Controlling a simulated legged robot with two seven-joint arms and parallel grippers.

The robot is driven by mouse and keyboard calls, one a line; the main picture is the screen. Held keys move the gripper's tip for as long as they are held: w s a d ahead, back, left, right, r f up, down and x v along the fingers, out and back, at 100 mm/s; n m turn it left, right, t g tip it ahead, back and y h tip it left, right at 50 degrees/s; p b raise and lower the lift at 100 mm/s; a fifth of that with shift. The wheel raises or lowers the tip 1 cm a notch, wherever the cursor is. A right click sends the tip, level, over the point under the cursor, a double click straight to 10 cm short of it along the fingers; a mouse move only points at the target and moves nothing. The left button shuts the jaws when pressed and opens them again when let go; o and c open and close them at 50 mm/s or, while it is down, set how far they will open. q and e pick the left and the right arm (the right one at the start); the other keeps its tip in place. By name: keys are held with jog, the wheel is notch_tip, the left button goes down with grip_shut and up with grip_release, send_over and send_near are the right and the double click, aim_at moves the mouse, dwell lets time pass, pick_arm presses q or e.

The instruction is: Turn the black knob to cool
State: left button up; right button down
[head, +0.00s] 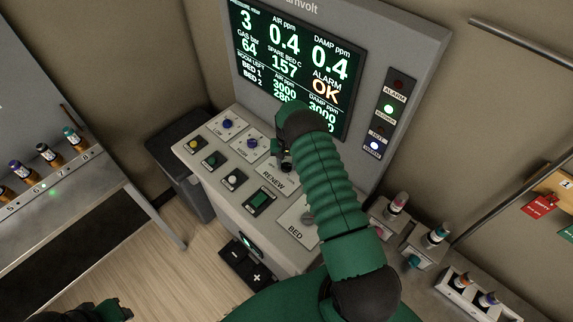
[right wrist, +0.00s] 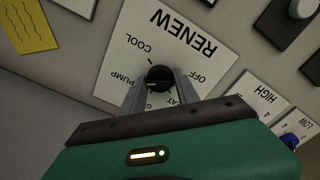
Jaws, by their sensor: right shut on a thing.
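The black knob (right wrist: 159,79) sits on a white plate (right wrist: 188,40) marked RENEW, with OFF, COOL and PUMP printed around it and one more label partly hidden. My right gripper (right wrist: 158,92) has its two grey fingers on either side of the knob and is shut on it. In the head view my right gripper (head: 286,160) reaches down to the console at the RENEW plate (head: 274,180), and my arm hides much of that area. The pointer of the knob is too small to read clearly. My left gripper (head: 112,310) is at the bottom left edge, dark and partly cut off.
A screen (head: 290,60) stands behind the console. Blue knobs (head: 227,124) and several buttons, including a green one (head: 260,198), surround the plate. A yellow note (right wrist: 25,25) lies near it. Vials stand in a rack (head: 40,190) at left and holders (head: 425,245) at right.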

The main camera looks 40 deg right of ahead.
jog(key=shift+f+m+b, duration=0.2)
jog(key=shift+m+b, duration=0.2)
jog(key=shift+b, duration=0.25)
jog(key=m+b, duration=0.4)
jog(key=shift+w+b, duration=0.1)
jog(key=shift+b, duration=0.25)
jog(key=m+b, duration=0.2)
jog(key=m, duration=0.1)
jog(key=shift+m, duration=0.3)
jog(key=shift+r+m+b, duration=0.15)
jog(key=shift+m+b, duration=0.65)
jog(key=shift+m, duration=0.7)
jog(key=c, duration=1.2)
grip_release()
jog(key=shift+c, duration=0.2)
jog(key=o, duration=0.3)
jog(key=shift+d, duration=0.1)
jog(key=shift+o, duration=0.2)
